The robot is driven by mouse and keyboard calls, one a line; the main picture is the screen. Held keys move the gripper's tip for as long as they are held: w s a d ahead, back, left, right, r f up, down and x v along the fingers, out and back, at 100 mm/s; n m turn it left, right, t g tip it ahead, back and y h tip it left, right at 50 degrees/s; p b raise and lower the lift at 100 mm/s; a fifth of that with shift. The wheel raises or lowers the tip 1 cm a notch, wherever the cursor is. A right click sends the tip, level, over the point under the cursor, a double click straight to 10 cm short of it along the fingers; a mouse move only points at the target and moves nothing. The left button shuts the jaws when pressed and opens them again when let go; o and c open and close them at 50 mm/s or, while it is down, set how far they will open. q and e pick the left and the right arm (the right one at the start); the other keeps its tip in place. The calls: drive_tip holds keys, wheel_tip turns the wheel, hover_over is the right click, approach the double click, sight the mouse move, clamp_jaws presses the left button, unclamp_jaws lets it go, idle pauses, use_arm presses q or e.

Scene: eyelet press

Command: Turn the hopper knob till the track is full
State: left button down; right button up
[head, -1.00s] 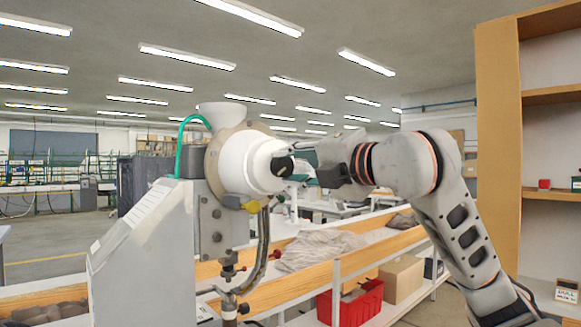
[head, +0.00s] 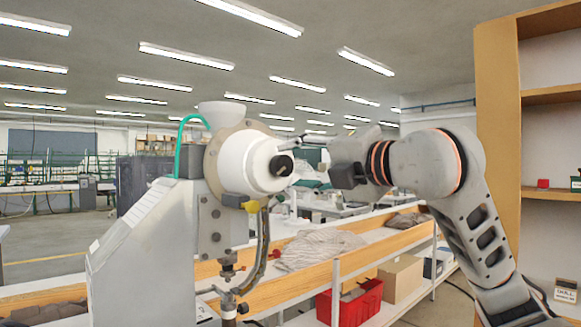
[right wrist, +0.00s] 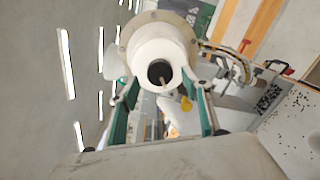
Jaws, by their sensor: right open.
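The eyelet press stands left of centre in the head view, with its white hopper drum (head: 243,162) facing right. The dark hopper knob (head: 281,166) sticks out of the drum's front face; it also shows in the right wrist view (right wrist: 160,72). My right gripper (head: 297,161) is open at the knob's right. In the right wrist view its green-padded fingers (right wrist: 162,92) are spread wide, with the knob seen between them, not gripped. The curved track (head: 262,240) runs down from the drum to the press tool. I cannot tell how full it is. My left gripper is out of view.
A green hose (head: 181,140) loops over the press's top. A bench with wooden rails (head: 350,252) runs behind, holding grey cloth (head: 318,248). A red bin (head: 360,303) and a cardboard box (head: 400,278) sit below. A wooden shelf (head: 498,130) stands at the right.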

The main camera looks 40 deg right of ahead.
drive_tip(key=s, duration=0.9)
drive_tip(key=shift+s+d, duration=0.2)
drive_tip(key=shift+d, duration=0.05)
drive_tip(key=shift+d+r, duration=0.1)
drive_tip(key=shift+r, duration=0.05)
